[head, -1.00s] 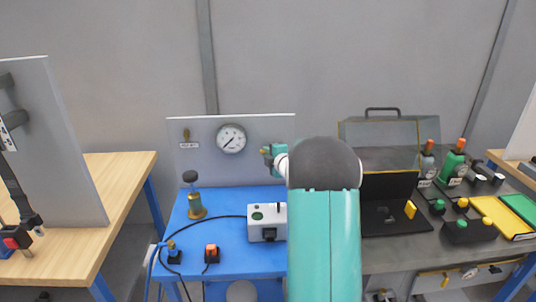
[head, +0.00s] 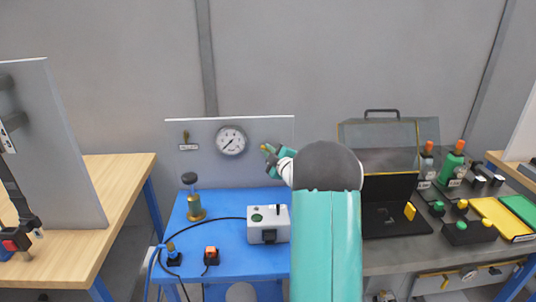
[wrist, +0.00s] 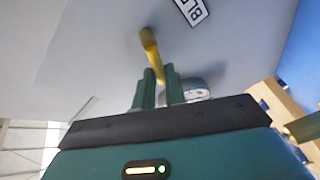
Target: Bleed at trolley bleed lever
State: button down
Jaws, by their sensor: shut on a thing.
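The trolley bleed lever (wrist: 151,43) is a yellow brass bar in the wrist view, standing out from a grey panel beside a label that shows "BLE" (wrist: 192,8). My gripper (wrist: 158,80) is shut on the lever's near end with its two green fingers. In the head view my gripper (head: 272,156) is in front of the right part of the trolley's upright panel (head: 200,165). Only a small brass tip of the lever (head: 265,147) shows there, and its base is hidden.
A round pressure gauge (head: 231,140) and a small brass fitting (head: 186,135) above a label are on the panel. The blue trolley top (head: 225,265) carries a brass valve (head: 194,200) and a white box (head: 267,224). A dark bench (head: 380,253) stands right.

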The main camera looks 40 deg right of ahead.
jog(key=m, duration=0.2)
jog(key=d+m+t+h, duration=0.1)
jog(key=m, duration=0.1)
jog(key=s+r+m+t+h, duration=0.1)
jog(key=m, duration=0.1)
jog(key=shift+d+m, duration=0.15)
jog(key=shift+m, duration=0.25)
jog(key=m+h, duration=0.1)
jog(key=m, duration=0.1)
jog(key=d+m+h, duration=0.1)
jog(key=m, duration=0.2)
jog(key=m+h, duration=0.2)
jog(key=m, duration=0.1)
jog(key=shift+s+d+r+t, duration=0.2)
jog(key=shift+s+t, duration=0.1)
jog(key=shift+s, duration=0.1)
jog(key=c, duration=1.5)
grip_release()
jog(key=shift+o, duration=0.2)
jog(key=shift+r, duration=0.1)
